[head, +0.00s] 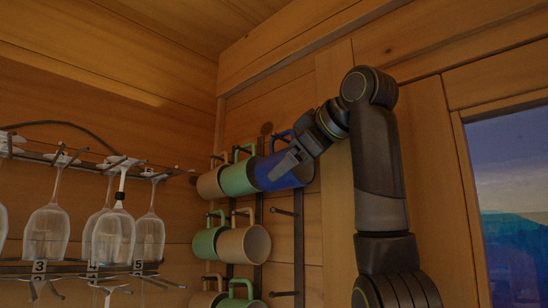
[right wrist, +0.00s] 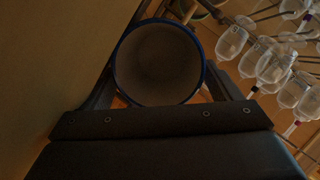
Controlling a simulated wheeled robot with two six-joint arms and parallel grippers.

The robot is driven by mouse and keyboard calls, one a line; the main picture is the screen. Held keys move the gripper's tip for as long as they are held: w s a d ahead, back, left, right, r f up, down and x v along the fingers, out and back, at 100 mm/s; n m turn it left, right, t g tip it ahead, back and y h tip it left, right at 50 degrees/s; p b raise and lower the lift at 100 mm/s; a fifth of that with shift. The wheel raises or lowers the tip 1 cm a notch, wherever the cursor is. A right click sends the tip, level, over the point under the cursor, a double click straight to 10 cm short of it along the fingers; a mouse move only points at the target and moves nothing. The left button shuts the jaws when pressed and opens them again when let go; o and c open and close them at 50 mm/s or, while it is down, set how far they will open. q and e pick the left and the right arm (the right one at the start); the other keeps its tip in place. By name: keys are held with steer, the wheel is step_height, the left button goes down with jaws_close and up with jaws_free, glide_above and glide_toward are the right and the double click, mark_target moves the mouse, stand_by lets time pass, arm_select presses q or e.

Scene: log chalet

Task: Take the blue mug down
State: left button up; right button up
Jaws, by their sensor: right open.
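The blue mug (head: 284,176) hangs tilted at the right end of the top row of the wall mug rack (head: 299,235). Its handle shows at its top in the head view. My right gripper (head: 288,160) is open at the mug. In the right wrist view the mug's dark blue rim and pale inside (right wrist: 158,62) lie between my two fingers, one on each side. I cannot tell whether the fingers touch it. My left gripper is not in view.
A mint green mug (head: 238,178) hangs close beside the blue mug, with a tan mug (head: 208,184) beyond it. More mugs hang below. Upside-down wine glasses (head: 114,236) hang at the left. A peg (head: 283,211) below the blue mug is empty. A window (head: 510,200) is at right.

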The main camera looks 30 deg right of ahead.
steer(key=shift+p+x, duration=0.4)
steer(key=shift+x, duration=0.6)
steer(key=shift+w+a, duration=0.15)
steer(key=shift+w, duration=0.2)
steer(key=shift+s, duration=0.15)
steer(key=shift+c, duration=1.5)
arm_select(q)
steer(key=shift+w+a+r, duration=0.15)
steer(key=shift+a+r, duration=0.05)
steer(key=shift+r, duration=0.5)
arm_select(e)
steer(key=c, duration=0.6)
steer(key=shift+r, duration=0.1)
steer(key=shift+c, duration=0.2)
